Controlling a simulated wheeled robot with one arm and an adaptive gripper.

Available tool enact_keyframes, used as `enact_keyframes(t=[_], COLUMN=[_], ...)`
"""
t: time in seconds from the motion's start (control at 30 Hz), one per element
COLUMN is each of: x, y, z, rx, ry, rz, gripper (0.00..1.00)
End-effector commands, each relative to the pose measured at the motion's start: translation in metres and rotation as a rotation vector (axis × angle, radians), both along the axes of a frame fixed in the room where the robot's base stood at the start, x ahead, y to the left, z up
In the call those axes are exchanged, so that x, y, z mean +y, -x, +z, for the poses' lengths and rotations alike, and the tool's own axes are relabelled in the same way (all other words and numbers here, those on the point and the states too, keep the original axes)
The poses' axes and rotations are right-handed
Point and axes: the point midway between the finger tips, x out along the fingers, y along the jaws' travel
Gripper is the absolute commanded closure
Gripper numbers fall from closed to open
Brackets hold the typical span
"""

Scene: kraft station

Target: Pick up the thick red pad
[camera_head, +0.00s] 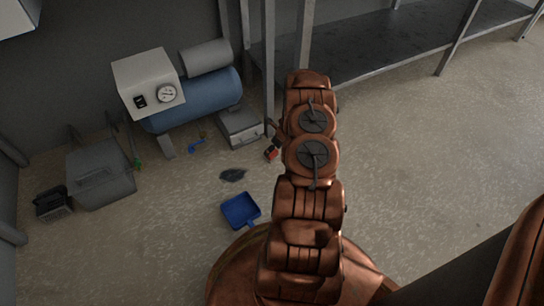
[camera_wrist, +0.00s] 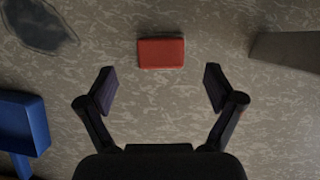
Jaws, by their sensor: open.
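The thick red pad (camera_wrist: 161,53) lies flat on the floor in the wrist view, ahead of my gripper and roughly centred between its fingers. In the head view, the red pad (camera_head: 271,153) shows as a small patch beside my arm. My gripper (camera_wrist: 159,90) is open, with its two dark fingers spread apart and nothing between them. In the head view my gripper (camera_head: 274,135) is small and partly hidden by my arm.
A blue dustpan (camera_head: 240,210) lies on the floor, also at the left of the wrist view (camera_wrist: 22,122). A dark stain (camera_head: 233,175) is near it. A grey case (camera_head: 240,126) and blue compressor (camera_head: 195,100) stand behind. Floor at right is clear.

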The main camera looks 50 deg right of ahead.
Motion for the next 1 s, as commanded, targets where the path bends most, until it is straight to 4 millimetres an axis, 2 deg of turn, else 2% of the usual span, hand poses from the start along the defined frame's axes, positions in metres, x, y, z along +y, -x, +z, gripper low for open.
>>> enact_keyframes(t=[0.5, 0.83, 1.0], x=[-0.001, -0.002, -0.002], y=[-0.019, -0.021, -0.021], z=[-0.052, -0.053, -0.053], rx=[0.000, 0.001, 0.000], ry=[0.000, -0.001, -0.001], rz=[0.000, -0.002, -0.002], gripper=[0.08, 0.08, 0.26])
